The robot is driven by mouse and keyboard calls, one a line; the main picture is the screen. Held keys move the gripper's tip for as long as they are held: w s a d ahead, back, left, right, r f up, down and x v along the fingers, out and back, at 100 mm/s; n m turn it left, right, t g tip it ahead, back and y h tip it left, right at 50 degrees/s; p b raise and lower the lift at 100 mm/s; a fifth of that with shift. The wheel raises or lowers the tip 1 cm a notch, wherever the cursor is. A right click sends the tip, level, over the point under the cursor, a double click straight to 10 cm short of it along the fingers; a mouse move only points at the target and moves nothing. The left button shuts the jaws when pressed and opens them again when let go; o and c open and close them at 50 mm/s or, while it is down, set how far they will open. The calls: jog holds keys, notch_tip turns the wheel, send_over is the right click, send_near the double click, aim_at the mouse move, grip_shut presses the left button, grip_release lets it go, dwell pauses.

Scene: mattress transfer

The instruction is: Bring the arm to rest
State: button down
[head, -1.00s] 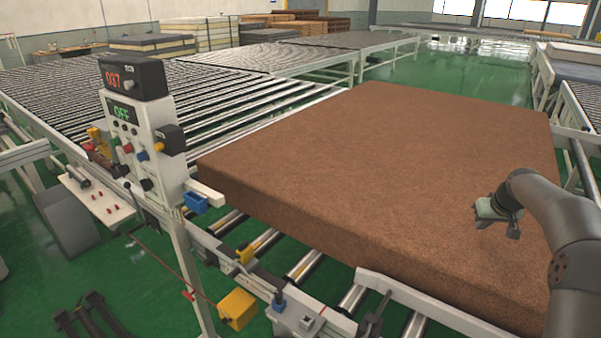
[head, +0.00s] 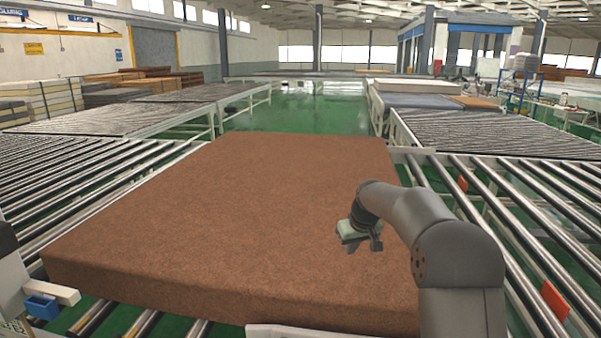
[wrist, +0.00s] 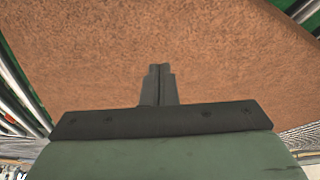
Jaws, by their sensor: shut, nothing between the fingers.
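My gripper (head: 361,244) hangs over the right part of a large brown mattress (head: 230,210) in the head view. The arm bends down to it from the lower right. In the wrist view my gripper (wrist: 159,70) has its two fingers together with nothing between them. The brown mattress surface (wrist: 160,35) fills most of the wrist view beyond the fingers. The gap between fingertips and mattress is hard to judge.
Roller conveyors flank the mattress on the left (head: 60,170) and right (head: 500,200). A blue box (head: 42,307) on a control post is at the lower left edge. Stacked mattresses (head: 50,97) stand at the back left. Green floor (head: 300,110) lies open behind.

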jog(key=s+r, duration=0.4)
jog(key=s, duration=0.8)
jog(key=s+d+f+m+g, duration=0.1)
jog(key=s+f+m, duration=0.1)
jog(key=s, duration=1.4)
jog(key=s+d+f+m+g+h, duration=0.1)
jog(key=s+d+f+m+g, duration=0.1)
jog(key=s, duration=1.5)
jog(key=shift+s+d+f, duration=0.25)
jog(key=shift+d+f, duration=0.05)
jog(key=shift+f, duration=0.35)
